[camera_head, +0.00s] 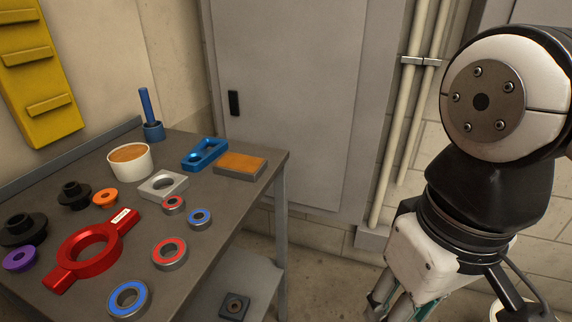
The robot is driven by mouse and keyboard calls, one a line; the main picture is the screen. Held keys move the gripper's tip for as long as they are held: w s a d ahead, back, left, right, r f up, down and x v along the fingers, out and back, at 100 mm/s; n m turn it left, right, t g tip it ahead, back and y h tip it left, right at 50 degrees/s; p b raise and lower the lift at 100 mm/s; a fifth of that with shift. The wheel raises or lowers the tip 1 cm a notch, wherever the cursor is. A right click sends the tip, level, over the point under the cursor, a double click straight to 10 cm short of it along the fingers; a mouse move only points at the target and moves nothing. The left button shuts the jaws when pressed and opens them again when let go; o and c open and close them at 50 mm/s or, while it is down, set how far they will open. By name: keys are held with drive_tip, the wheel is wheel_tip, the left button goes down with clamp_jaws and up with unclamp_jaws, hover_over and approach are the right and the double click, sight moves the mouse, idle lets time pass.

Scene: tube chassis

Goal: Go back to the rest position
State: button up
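My arm comes in from the right side of the head view. Its wrist points down, to the right of the table and apart from it. My gripper (392,300) shows only in part at the bottom edge, below the white wrist housing. Its fingertips are cut off by the frame, so I cannot see whether it is open or shut, or whether it holds anything.
The grey table (222,220) carries a red two-handled ring part (75,262), several bearings such as a red-sealed one (170,254), a white cup (130,161) and a blue bracket (204,154). A cabinet (285,100) and pipes (408,110) stand behind.

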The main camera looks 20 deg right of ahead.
drive_tip(key=shift+r, duration=0.15)
idle(0.6)
wheel_tip(320, 180, up, 26)
drive_tip(key=t+p, duration=0.3)
drive_tip(key=p, duration=2.1)
drive_tip(key=shift+d+t+p, duration=0.2)
drive_tip(key=shift+t+p, duration=0.2)
drive_tip(key=shift+w+r, duration=0.1)
